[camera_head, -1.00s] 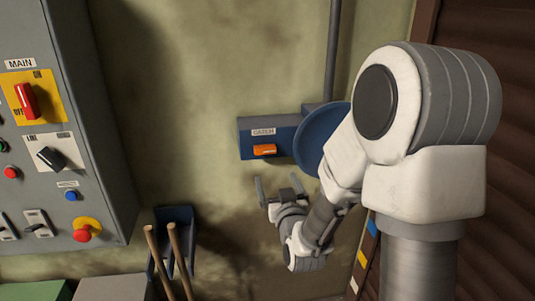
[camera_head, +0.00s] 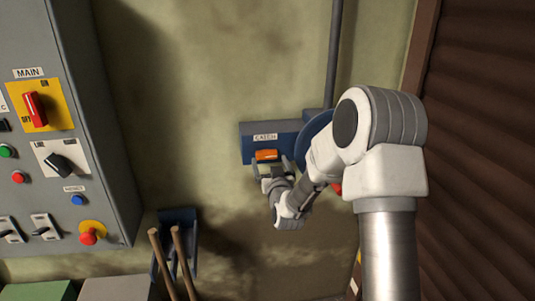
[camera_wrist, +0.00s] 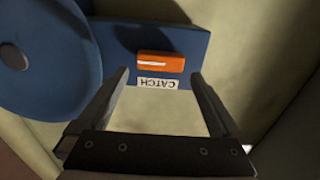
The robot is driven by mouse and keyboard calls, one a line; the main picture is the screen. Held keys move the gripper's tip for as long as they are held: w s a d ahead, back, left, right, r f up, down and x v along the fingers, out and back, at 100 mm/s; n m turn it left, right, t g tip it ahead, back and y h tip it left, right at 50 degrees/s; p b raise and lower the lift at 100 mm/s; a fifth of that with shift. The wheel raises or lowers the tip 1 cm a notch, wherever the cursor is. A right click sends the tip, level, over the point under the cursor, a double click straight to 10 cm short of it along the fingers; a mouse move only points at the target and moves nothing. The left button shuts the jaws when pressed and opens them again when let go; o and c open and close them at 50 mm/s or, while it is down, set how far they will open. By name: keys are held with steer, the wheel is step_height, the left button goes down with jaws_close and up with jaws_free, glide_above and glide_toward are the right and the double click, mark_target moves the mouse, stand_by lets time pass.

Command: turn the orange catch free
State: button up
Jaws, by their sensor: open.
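The orange catch (camera_head: 266,155) is a short bar lying level on the front of a blue box (camera_head: 250,142) on the wall. My gripper (camera_head: 270,167) is open and empty, just below the catch in the head view. In the wrist view my gripper (camera_wrist: 160,85) has its fingers apart, with the label between them. I cannot tell whether a finger touches the box.
A blue round disc (camera_wrist: 45,60) adjoins the box, partly behind my arm in the head view. A grey control panel (camera_head: 105,150) with switches is at left. Two wooden handles (camera_head: 172,262) stand in a blue holder (camera_head: 180,216) below. The wall left of the box is clear.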

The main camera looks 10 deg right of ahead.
mark_target(267, 155)
steer(key=shift+w+p, duration=0.3)
steer(key=shift+w, duration=1.9)
steer(key=c, duration=1.1)
steer(key=shift+c, duration=0.2)
